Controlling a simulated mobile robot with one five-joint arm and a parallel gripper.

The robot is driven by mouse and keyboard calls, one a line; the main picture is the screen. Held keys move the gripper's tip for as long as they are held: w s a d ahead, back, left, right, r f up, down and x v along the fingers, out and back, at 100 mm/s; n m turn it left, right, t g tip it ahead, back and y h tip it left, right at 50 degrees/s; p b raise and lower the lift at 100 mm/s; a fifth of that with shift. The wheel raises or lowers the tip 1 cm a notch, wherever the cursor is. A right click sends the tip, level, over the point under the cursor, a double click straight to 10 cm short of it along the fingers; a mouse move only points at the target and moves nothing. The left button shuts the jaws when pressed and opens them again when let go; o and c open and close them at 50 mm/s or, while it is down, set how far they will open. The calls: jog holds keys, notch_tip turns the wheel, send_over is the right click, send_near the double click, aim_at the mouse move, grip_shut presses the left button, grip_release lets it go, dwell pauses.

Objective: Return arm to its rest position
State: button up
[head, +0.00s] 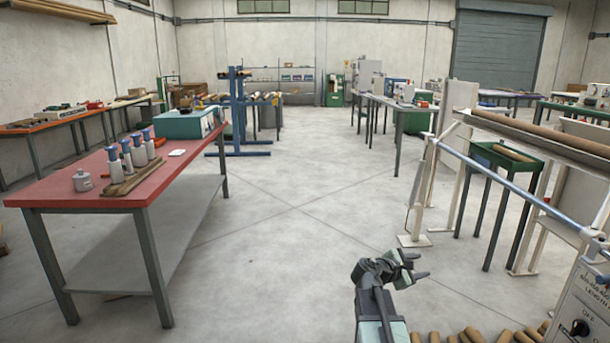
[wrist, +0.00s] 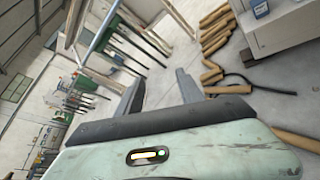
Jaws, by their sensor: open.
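My gripper (head: 414,267) shows at the bottom centre-right of the head view, at the end of my folded arm, above the bare floor. In the wrist view my gripper (wrist: 157,92) has its two dark fingers apart, with nothing between them. The wrist view is strongly tilted. No object touches the fingers in either view.
Brown cardboard tubes (head: 475,336) lie on the floor just right of my arm; they also show in the wrist view (wrist: 215,42). A winder cabinet (head: 570,310) stands at the right edge. A red-topped table (head: 75,192) stands left. The central floor (head: 300,200) is clear.

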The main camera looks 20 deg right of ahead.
jog(key=a+f+m+y, duration=0.2)
jog(key=a+f, duration=0.2)
jog(key=a, duration=0.5)
jog(key=a+f+m+y, duration=0.1)
jog(key=a+f+y, duration=0.25)
jog(key=a, duration=0.55)
jog(key=a+f+m+y, duration=0.2)
jog(key=a+f, duration=0.2)
jog(key=a, duration=0.5)
jog(key=s+a+f+m+g+y, duration=0.25)
jog(key=s+a+m, duration=0.2)
jog(key=a, duration=0.35)
jog(key=s+a+f+m+g+y, duration=0.1)
jog(key=s+a+f+m+y, duration=0.3)
jog(key=a, duration=0.3)
notch_tip(320, 180, up, 30)
jog(key=p, duration=2.9)
jog(key=shift+r, duration=0.15)
jog(key=shift+f, duration=0.2)
jog(key=shift+c, duration=0.3)
